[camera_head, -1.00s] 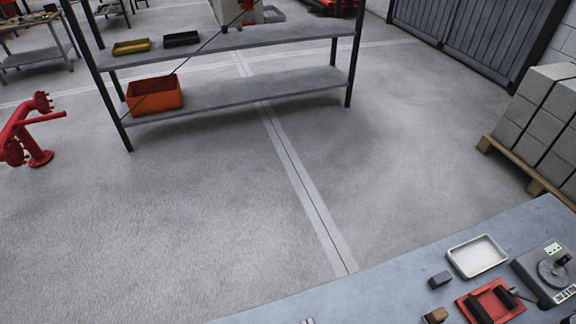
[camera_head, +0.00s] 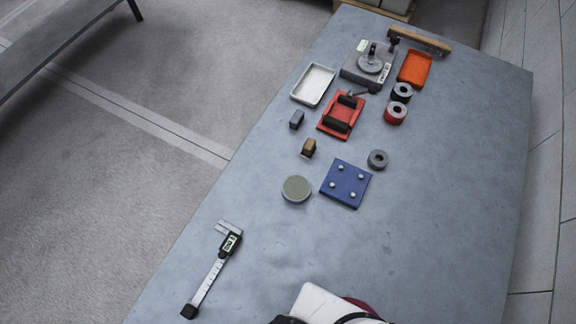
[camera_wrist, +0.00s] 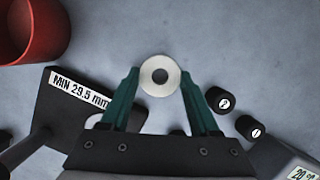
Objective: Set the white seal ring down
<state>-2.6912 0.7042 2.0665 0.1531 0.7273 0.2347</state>
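In the head view I make out neither the ring nor the gripper.
The wrist view shows a red cup (camera_wrist: 30,30), a plate marked "MIN 29.5 mm" (camera_wrist: 75,115) and two black numbered pieces (camera_wrist: 222,101). The head view shows the bench (camera_head: 440,210) with a caliper (camera_head: 212,272), blue plate (camera_head: 346,183), red fixture (camera_head: 327,122) and white tray (camera_head: 301,92).

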